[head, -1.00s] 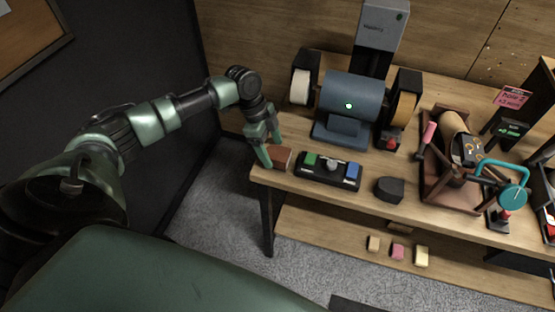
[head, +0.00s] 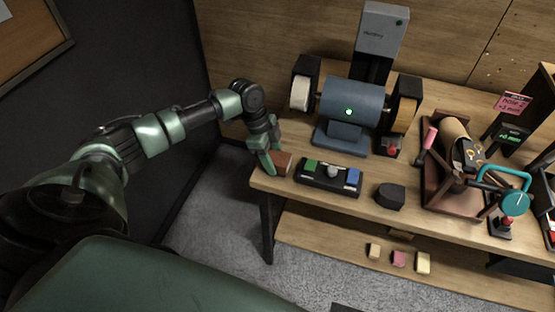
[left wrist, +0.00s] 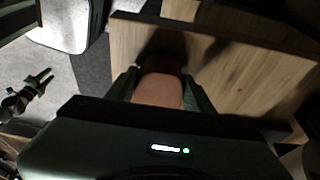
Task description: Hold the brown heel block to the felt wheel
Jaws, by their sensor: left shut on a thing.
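The brown heel block (head: 281,163) is between the fingers of my left gripper (head: 270,162), at the left front corner of the bench. In the left wrist view the block (left wrist: 158,91) sits between both fingers, and the gripper is shut on it. The bench grinder (head: 349,104) stands behind and to the right. A pale wheel (head: 300,93) is on its left side, apart from the block; it looks like the felt wheel. A tan wheel (head: 404,113) is on its right side. A small dark gripper, apparently my right one, shows in the left wrist view (left wrist: 40,79), its prongs apart and empty.
A control box (head: 331,171) with green and blue pads lies just right of the block. A dark block (head: 390,196) sits farther right. A brown rack (head: 437,189) holds a shoe-like form. Several small blocks rest on the lower shelf (head: 320,240).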

